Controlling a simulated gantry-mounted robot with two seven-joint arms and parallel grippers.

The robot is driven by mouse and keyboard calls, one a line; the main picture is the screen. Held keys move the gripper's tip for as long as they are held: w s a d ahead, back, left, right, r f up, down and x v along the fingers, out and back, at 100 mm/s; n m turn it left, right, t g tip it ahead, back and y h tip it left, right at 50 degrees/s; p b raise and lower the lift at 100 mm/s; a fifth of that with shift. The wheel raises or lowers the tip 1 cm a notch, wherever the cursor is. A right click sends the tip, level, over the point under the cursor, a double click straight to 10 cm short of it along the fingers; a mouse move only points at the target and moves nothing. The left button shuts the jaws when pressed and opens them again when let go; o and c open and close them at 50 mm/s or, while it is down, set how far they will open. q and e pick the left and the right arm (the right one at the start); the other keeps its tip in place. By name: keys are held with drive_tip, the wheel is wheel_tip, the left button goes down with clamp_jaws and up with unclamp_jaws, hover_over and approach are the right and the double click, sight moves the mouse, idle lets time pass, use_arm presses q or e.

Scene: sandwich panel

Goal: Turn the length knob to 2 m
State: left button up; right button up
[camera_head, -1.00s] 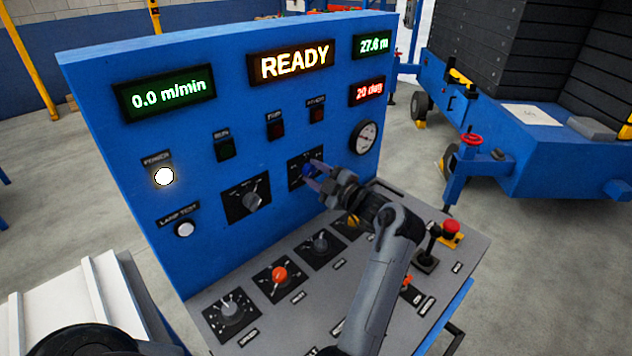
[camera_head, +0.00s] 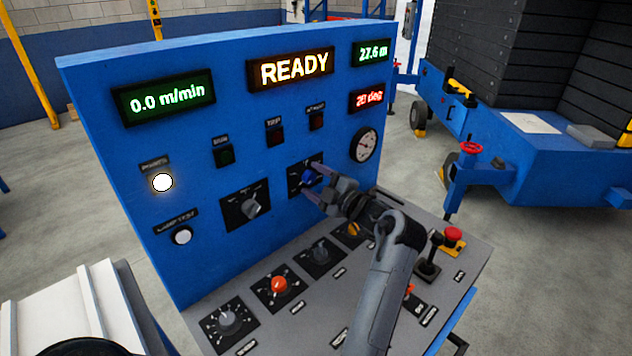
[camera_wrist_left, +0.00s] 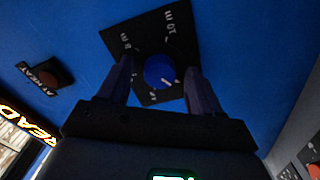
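The blue knob (camera_head: 309,177) sits on a black dial plate on the upright blue panel; I take it for the length knob. In the left wrist view the blue knob (camera_wrist_left: 158,70) has a short white mark towards its lower right. A "10 m" label shows at the plate's upper right; the other labels are hard to read. My left gripper (camera_head: 314,184) is at this knob, its fingers spread. In the wrist view the fingers stand on either side of the knob, with gaps between. My right gripper is not in view.
A grey knob (camera_head: 250,208) is left of the blue one, and a round gauge (camera_head: 365,145) is to its right. The sloping desk below holds an orange knob (camera_head: 279,285), a red mushroom button (camera_head: 453,235) and a lever (camera_head: 428,268). The display (camera_head: 291,69) reads READY.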

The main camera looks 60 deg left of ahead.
use_arm(q)
drive_tip(key=p+v, duration=0.1)
drive_tip(key=v, duration=0.9)
drive_tip(key=shift+d, duration=0.4)
